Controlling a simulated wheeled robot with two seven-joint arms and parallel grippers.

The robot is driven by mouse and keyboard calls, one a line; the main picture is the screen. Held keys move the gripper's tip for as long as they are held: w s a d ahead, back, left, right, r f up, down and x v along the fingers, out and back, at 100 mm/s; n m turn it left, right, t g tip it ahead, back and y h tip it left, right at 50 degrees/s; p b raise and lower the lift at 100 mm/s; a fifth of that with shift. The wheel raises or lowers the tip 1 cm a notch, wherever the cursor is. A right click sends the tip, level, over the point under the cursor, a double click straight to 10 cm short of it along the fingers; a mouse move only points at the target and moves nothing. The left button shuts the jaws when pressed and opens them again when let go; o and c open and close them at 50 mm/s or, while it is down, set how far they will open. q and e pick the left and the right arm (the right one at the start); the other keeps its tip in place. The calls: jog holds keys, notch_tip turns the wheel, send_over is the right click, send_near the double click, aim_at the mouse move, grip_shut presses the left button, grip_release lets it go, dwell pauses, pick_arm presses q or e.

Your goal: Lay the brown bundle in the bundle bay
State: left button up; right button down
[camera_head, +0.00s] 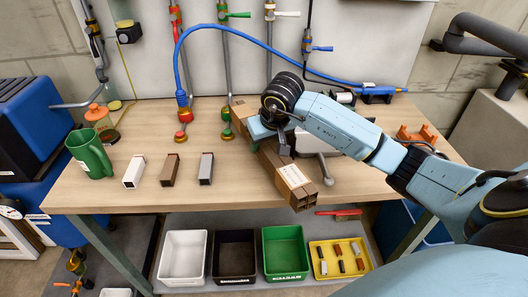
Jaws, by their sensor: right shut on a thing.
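The brown bundle (292,185) is a long pack of square brown tubes with a pale label near its front end. It lies slantwise at the middle right of the workbench, its front end by the front edge. My right gripper (284,148) is over the middle of the bundle and shut on it; the wrist hides part of the bundle and most of the fingers. I cannot tell whether the bundle touches the bench. No bundle bay can be made out with certainty. My left gripper is out of view.
Short white (134,171), brown (169,170) and grey (206,168) square tubes lie on the workbench (225,190), left of the bundle. A green mug (90,153) stands at left. A grey device (316,141) is close to the bundle's right. Bins (184,258) sit below.

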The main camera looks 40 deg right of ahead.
jog(key=shift+w+f, duration=0.1)
jog(key=shift+f, duration=1.6)
jog(key=shift+f, duration=0.1)
jog(key=c, duration=0.7)
grip_release()
jog(key=shift+f, duration=0.1)
jog(key=shift+o, duration=0.2)
